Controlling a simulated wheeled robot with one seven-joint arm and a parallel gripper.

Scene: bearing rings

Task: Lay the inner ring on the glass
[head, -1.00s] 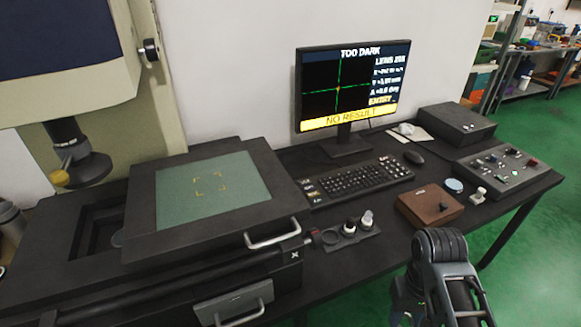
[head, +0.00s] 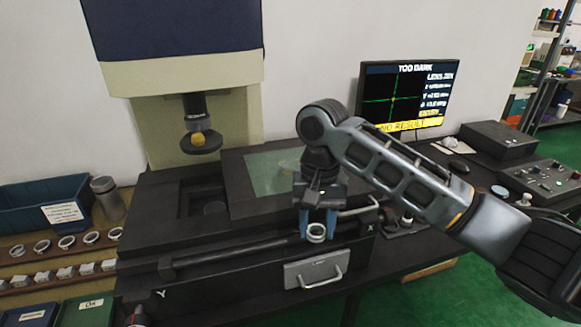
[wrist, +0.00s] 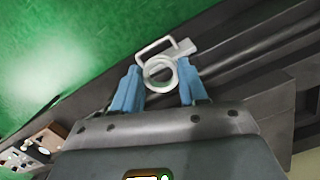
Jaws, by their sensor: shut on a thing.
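My gripper (head: 317,230) is shut on a small pale metal ring (head: 316,239), held between its two blue fingers. In the wrist view the ring (wrist: 161,86) sits between the fingertips, its hole facing the camera, with green floor and a handle beyond. The glass (head: 262,175) is a green-tinted pane in the dark stage, behind and to the left of my gripper in the head view. My arm hides its right part. The ring appears in front of the stage's front edge, apart from the glass.
The lens (head: 198,125) hangs over the stage's left part. Several rings (head: 67,242) lie in a row on the left, near a blue bin (head: 45,203) and a grey canister (head: 108,197). The monitor (head: 408,95) reads "TOO DARK" and "NO RESULT". A drawer handle (head: 322,279) protrudes below the ring.

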